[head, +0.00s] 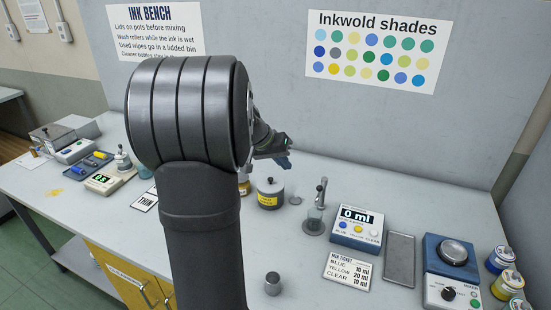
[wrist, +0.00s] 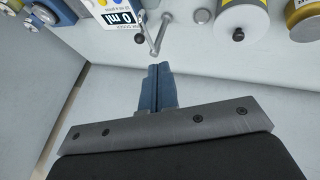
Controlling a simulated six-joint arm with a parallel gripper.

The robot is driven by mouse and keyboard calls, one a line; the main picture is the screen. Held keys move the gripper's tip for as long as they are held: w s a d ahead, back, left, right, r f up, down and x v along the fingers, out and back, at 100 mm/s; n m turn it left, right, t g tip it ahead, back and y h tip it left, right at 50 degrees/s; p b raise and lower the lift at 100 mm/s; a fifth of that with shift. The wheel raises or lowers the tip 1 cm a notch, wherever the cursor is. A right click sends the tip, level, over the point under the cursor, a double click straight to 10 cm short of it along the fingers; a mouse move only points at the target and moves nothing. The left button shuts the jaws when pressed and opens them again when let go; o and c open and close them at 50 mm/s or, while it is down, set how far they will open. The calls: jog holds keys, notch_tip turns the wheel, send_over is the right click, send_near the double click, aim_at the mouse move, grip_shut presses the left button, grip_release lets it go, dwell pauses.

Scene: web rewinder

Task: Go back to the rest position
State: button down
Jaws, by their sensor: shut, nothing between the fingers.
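My gripper (head: 284,161) is raised above the back of the grey bench (head: 225,262), right of my dark arm. In the wrist view its blue fingers (wrist: 157,88) are together, with nothing between them. It touches nothing that I can see. The dispenser with the "0 ml" display (head: 357,227) stands to the right of the gripper in the head view. A lidded pot with a yellow label (head: 268,193) stands below the gripper. My arm hides part of the bench's middle.
A small metal cup (head: 272,283) stands near the front. A mixer (head: 452,262) and several ink pots (head: 507,284) are at the right. A scale (head: 104,182) and rollers (head: 97,159) are at the left. The wall is close behind.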

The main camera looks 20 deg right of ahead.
dwell(0.3)
jog(key=s+d+r+x, duration=0.1)
jog(key=s+x, duration=0.1)
jog(key=x, duration=1)
jog(key=shift+d, duration=0.4)
jog(key=c, duration=2.1)
grip_release()
